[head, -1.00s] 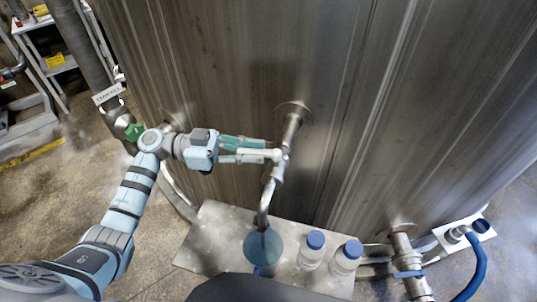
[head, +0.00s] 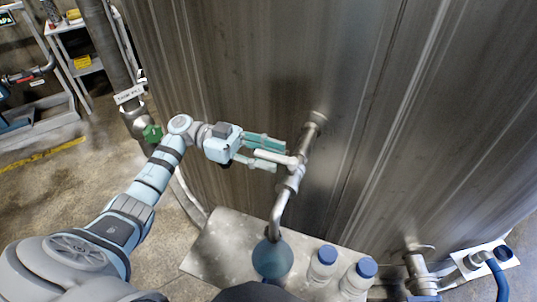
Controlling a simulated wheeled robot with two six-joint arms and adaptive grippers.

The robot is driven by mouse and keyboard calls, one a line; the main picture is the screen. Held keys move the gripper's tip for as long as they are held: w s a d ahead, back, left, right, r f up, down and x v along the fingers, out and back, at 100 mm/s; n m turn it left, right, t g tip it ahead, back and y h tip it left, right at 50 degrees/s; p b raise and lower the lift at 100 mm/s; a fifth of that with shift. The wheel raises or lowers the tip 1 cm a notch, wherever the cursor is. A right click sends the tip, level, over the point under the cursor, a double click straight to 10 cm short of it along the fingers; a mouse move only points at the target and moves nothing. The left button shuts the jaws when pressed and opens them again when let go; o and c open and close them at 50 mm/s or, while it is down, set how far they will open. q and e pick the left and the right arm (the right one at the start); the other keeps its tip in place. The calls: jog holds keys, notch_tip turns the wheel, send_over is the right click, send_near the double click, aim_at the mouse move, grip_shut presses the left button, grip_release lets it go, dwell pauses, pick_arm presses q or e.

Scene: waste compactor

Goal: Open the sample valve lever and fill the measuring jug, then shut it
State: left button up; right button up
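The sample valve (head: 291,180) sits on a pipe stub from the steel tank wall, with its spout (head: 275,215) curving down. Its pale lever (head: 280,158) points left, roughly level. My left gripper (head: 266,155) has its teal fingers on either side of the lever, close against it, and appears shut on it. The measuring jug (head: 272,260), bluish and see-through, stands under the spout on a metal shelf (head: 215,250). A dark shape hides its lower part, and I cannot tell the liquid level. My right gripper is not in view.
Two white bottles with blue caps, one nearer the jug (head: 322,264) and one further right (head: 358,278), stand on the shelf. The tank wall (head: 230,60) is close behind the valve. A pipe with a green fitting (head: 152,133) stands left, and a blue hose (head: 500,280) lower right.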

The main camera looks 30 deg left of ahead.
pick_arm(q)
jog(key=a, duration=0.7)
jog(key=shift+s+a, duration=0.35)
jog(key=shift+s, duration=0.05)
jog(key=shift+d, duration=0.15)
dwell(0.5)
